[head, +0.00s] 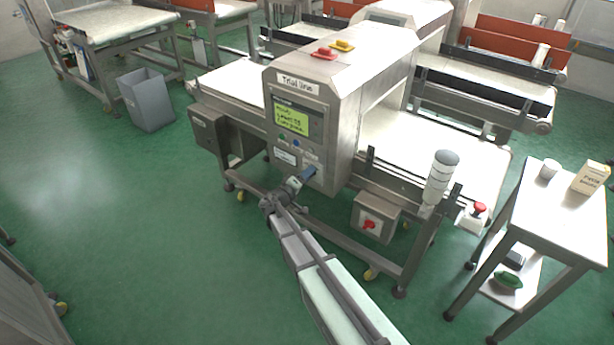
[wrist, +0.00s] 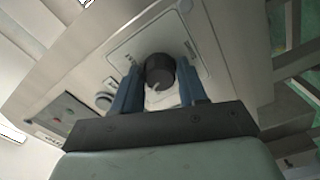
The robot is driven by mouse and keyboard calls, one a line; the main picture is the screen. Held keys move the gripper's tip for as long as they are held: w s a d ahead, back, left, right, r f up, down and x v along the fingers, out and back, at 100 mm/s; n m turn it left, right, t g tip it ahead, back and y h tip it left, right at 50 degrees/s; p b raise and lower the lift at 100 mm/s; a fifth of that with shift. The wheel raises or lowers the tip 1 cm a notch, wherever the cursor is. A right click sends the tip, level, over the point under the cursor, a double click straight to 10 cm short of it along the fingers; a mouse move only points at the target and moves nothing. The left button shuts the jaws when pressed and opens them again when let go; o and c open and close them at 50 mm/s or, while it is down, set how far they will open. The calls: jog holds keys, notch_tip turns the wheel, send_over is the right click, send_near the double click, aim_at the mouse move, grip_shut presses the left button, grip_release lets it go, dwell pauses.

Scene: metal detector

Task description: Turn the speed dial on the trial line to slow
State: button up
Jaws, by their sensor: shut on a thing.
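The trial line machine stands in the middle of the head view, with a "Trial line" label (head: 298,84) and a lit yellow-green display (head: 290,116) on its front panel. The speed dial (wrist: 159,71) is a dark round knob on a pale plate in the wrist view, with a light mark on its lower part. My gripper (wrist: 157,85) has its blue fingers on either side of the dial and is shut on it. In the head view my gripper (head: 300,180) is at the lower part of the panel and hides the dial. The dial's setting cannot be read.
A small round knob (wrist: 104,100) sits left of the dial in the wrist view. A steel side table (head: 560,215) stands at the right, and a grey bin (head: 147,100) at the left.

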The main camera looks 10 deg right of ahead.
jog(key=shift+n, duration=2.3)
jog(key=o, duration=1.1)
jog(key=shift+c, duration=0.2)
jog(key=v, duration=1.3)
jog(key=shift+s+a, duration=0.25)
jog(key=shift+n, duration=0.4)
